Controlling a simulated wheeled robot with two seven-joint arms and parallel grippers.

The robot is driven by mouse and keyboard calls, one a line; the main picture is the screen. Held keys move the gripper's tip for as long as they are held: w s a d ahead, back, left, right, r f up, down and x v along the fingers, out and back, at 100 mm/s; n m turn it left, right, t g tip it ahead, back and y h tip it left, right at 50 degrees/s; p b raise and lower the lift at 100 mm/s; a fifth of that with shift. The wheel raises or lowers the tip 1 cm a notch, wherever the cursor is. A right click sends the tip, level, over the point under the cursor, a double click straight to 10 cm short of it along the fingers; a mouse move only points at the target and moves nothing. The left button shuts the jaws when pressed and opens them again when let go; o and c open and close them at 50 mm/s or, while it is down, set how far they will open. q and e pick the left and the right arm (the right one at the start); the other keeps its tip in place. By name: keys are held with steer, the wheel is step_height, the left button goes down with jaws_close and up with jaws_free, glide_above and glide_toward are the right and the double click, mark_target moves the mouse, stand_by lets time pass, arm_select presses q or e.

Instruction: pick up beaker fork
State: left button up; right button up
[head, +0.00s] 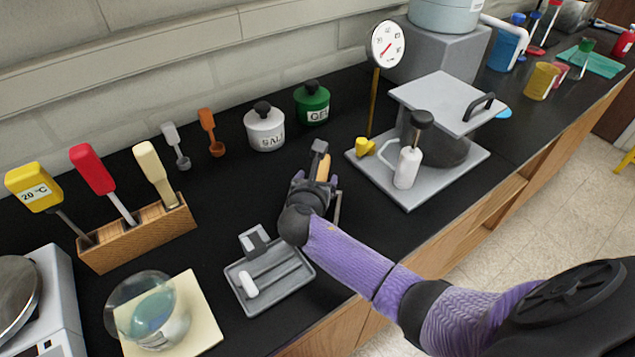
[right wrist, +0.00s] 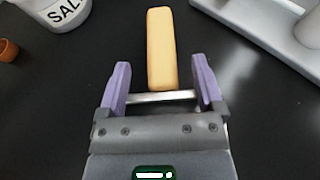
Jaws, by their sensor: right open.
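The beaker fork has a yellow-orange handle (right wrist: 162,45), and a metal bar crosses its near end. In the head view, part of the handle (head: 323,168) shows beside my right gripper (head: 318,160), on or just above the black bench. In the right wrist view, my right gripper (right wrist: 162,72) is open. Its two purple fingers stand on either side of the near end of the handle, with a gap on both sides. My left gripper is not in view.
The salt jar (head: 265,130) and green jar (head: 312,102) stand behind. A grey stand plate (head: 420,195) with a gauge and white bottle lies right. A small grey tray (head: 290,293) lies in front left, and a wooden block (head: 140,235) with handled tools is farther left.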

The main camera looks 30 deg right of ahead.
mark_target(319, 175)
steer(key=x, duration=0.1)
steer(key=b+x, duration=0.1)
steer(key=x, duration=0.1)
steer(key=shift+s+f, duration=0.1)
steer(key=shift+f, duration=0.2)
steer(key=shift+r, duration=0.15)
steer(key=shift+c, duration=1.7)
jaws_close()
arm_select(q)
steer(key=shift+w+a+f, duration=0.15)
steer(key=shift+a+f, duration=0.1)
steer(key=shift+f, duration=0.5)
